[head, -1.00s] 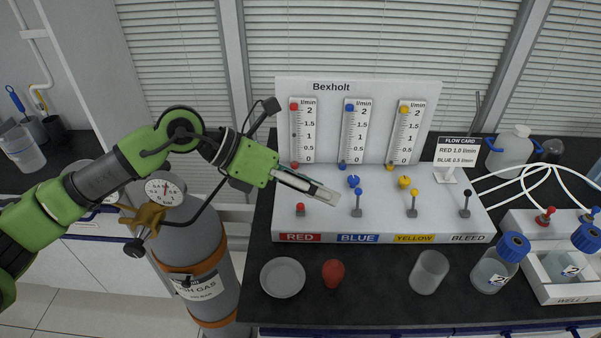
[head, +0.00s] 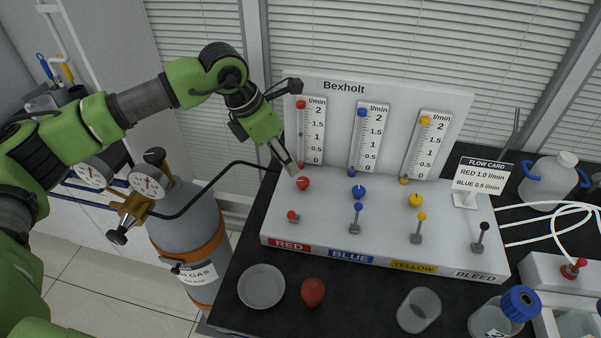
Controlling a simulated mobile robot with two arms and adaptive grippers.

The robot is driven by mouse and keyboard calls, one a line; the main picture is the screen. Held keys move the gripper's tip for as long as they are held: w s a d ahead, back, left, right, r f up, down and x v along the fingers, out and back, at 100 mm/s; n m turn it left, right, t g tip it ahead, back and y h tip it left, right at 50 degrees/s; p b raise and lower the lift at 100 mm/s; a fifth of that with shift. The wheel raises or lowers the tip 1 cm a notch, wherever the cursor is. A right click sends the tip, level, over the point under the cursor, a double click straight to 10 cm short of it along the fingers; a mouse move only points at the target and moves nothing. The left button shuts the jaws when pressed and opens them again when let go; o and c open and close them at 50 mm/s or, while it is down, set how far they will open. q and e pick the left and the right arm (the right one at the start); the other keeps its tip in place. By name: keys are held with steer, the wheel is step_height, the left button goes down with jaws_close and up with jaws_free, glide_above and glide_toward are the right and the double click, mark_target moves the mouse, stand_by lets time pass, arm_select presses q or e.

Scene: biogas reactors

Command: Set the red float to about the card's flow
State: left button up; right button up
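The red flow tube (head: 301,135) is at the left of the Bexholt panel, with red end caps. A small dark mark, perhaps its float, shows near the 1 l/min line, too small to be sure. The red round knob (head: 303,183) sits below the tube. My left gripper (head: 296,172) points down, its fingertips just above and behind this knob in the picture; I cannot tell whether they touch it. The finger gap is not clear. The flow card (head: 484,176) reads RED 1.0 l/min and BLUE 0.5 l/min. My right gripper is out of view.
The blue knob (head: 358,192) and yellow knob (head: 416,201) are to the right. The red lever (head: 293,217) looks lower than the blue lever (head: 356,217). A dish (head: 261,286), a red bulb (head: 313,292) and a cup (head: 419,310) stand in front. A gas cylinder (head: 190,235) is at left.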

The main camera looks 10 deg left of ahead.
mark_target(302, 181)
arm_select(q)
steer(key=p+x, duration=0.1)
steer(key=x, duration=0.3)
steer(key=shift+w+d, duration=0.15)
steer(key=shift+d, duration=0.1)
steer(key=x, duration=0.4)
steer(key=shift+p, duration=0.4)
steer(key=shift+w+d+f, duration=0.15)
steer(key=shift+w+f, duration=0.05)
steer(key=shift+f, duration=0.35)
steer(key=shift+d+f, duration=0.1)
steer(key=c, duration=1)
steer(key=shift+c, duration=0.5)
steer(key=m+b, duration=0.1)
steer(key=b, duration=0.1)
steer(key=shift+w+f+b, duration=0.1)
steer(key=shift+f+b, duration=0.15)
steer(key=shift+b, duration=0.05)
steer(key=shift+m+g+b, duration=0.3)
steer(key=shift+b, duration=0.05)
steer(key=shift+r, duration=0.3)
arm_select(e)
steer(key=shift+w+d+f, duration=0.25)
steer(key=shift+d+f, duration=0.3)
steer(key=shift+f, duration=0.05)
